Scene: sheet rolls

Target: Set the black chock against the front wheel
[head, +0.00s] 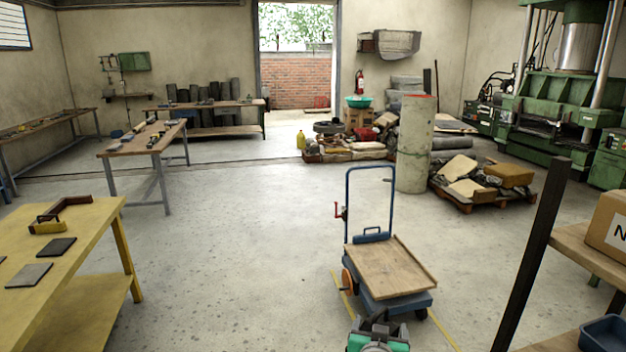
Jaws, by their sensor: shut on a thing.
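A blue hand cart (393,304) with a wooden deck (390,268) and an upright blue handle stands on the concrete floor, right of the middle. An orange-rimmed wheel (349,281) shows at its left side. A dark wheel (421,314) shows under its near right corner. My gripper (379,318) is at the bottom of the view, in front of the cart's near end. It is shut on a dark thing, which looks like the black chock (378,325). My wrist hides much of it, and I cannot tell whether it touches a wheel.
A yellow table (98,232) with dark flat plates (55,247) stands at left. A dark post (535,250) and a wooden shelf with a carton (608,225) stand close at right. The floor left of the cart is clear.

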